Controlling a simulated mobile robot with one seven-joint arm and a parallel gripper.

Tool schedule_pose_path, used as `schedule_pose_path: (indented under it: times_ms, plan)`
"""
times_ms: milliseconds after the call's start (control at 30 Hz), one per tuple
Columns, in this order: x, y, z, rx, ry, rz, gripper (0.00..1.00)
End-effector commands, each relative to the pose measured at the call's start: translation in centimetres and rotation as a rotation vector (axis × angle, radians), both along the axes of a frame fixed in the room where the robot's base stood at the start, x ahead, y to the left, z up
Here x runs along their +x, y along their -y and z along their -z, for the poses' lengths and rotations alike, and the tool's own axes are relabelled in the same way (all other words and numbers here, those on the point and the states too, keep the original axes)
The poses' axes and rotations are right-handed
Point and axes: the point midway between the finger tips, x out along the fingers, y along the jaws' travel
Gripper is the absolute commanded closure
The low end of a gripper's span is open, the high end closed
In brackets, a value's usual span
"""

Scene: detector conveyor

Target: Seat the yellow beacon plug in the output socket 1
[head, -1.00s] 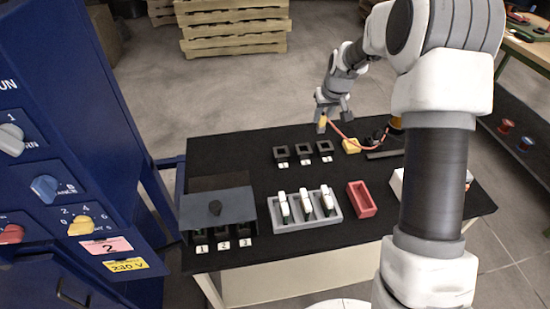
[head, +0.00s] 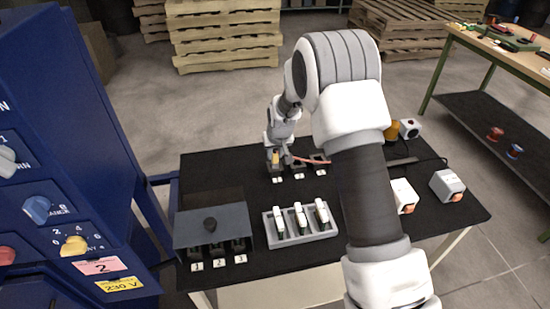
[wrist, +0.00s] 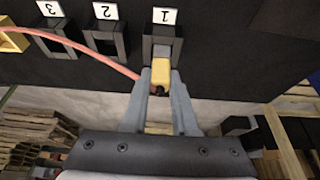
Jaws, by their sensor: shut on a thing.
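My gripper (wrist: 158,95) is shut on the yellow plug (wrist: 161,72) in the wrist view. The plug's grey end points at output socket 1 (wrist: 148,46), a dark square frame with a label 1, and overlaps its opening. I cannot tell how far it is in. A pinkish-red cord (wrist: 90,52) shows beside the plug and runs left. In the head view my gripper (head: 276,160) is over the left of the three sockets and mostly hides socket 1, with some yellow of the plug (head: 276,153) visible.
Socket 2 (wrist: 122,40) and socket 3 (wrist: 72,30) stand left of socket 1 in the wrist view. A yellow holder (wrist: 14,42) lies beyond. In the head view a grey tray (head: 277,240) with white-topped parts and a grey-blue cover (head: 190,225) are nearer. The orange beacon (head: 392,131) stands right.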

Motion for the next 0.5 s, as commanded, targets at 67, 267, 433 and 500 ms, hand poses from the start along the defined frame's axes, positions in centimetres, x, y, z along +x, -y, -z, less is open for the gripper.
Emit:
schedule_pose_path:
  times_ms: [67,267,433,500]
  plan:
    - [0.0,0.0,1.4,-0.001,-0.003,0.0,1.0]
    - [0.0,0.0,1.9,0.0,0.0,0.0,1.0]
    - [0.0,0.0,2.1,0.0,0.0,0.0,1.0]
    - [0.0,0.0,2.3,0.0,0.0,0.0,0.71]
